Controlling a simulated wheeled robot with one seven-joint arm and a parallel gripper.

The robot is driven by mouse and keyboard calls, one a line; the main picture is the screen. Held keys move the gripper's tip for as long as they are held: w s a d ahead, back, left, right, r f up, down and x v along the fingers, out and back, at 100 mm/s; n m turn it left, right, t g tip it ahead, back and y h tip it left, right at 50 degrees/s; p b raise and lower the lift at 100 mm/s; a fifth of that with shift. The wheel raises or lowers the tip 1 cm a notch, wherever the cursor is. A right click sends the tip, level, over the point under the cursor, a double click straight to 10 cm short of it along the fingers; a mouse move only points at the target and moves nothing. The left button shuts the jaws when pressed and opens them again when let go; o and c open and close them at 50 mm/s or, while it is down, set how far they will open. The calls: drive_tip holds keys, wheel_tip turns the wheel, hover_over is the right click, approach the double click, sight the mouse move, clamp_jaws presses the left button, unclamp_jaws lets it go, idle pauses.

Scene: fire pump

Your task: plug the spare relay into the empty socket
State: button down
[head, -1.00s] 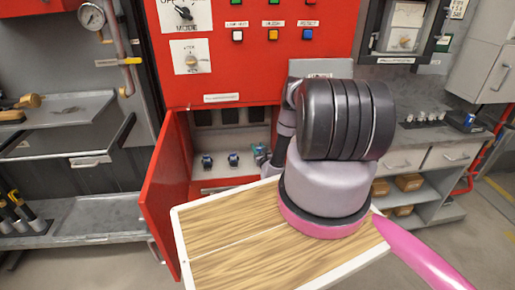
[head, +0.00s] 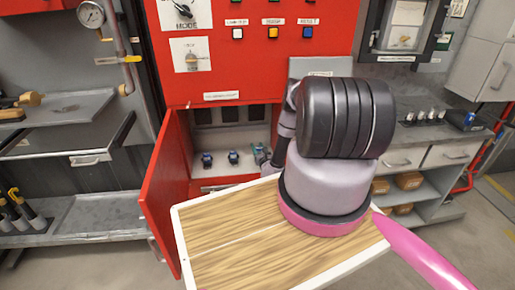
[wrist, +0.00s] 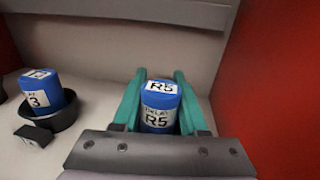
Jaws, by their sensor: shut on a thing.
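A blue relay with white labels marked R5 (wrist: 159,106) stands between the teal fingers of my gripper (wrist: 160,102). My gripper is shut on it. The relay looks roughly upright; its lower end is hidden by my gripper's body, so I cannot tell whether it is in a socket. In the head view my gripper (head: 261,153) is inside the open compartment of the red cabinet, at its right side. To its left, a blue relay whose label ends in 3 (wrist: 42,92) sits in a round black socket (wrist: 52,119).
The red cabinet door (head: 165,195) stands open on the left. A red wall (wrist: 275,75) is close on the right in the wrist view. A grey rail (wrist: 135,10) crosses the back. My arm hides the compartment's right part in the head view.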

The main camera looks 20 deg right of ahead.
drive_tip(key=shift+c, duration=1.8)
unclamp_jaws()
drive_tip(key=s, duration=0.3)
drive_tip(key=s+a, duration=0.1)
drive_tip(key=s, duration=0.6)
drive_tip(key=shift+s+a, duration=0.15)
drive_tip(key=shift+s, duration=0.25)
drive_tip(key=shift+s, duration=0.1)
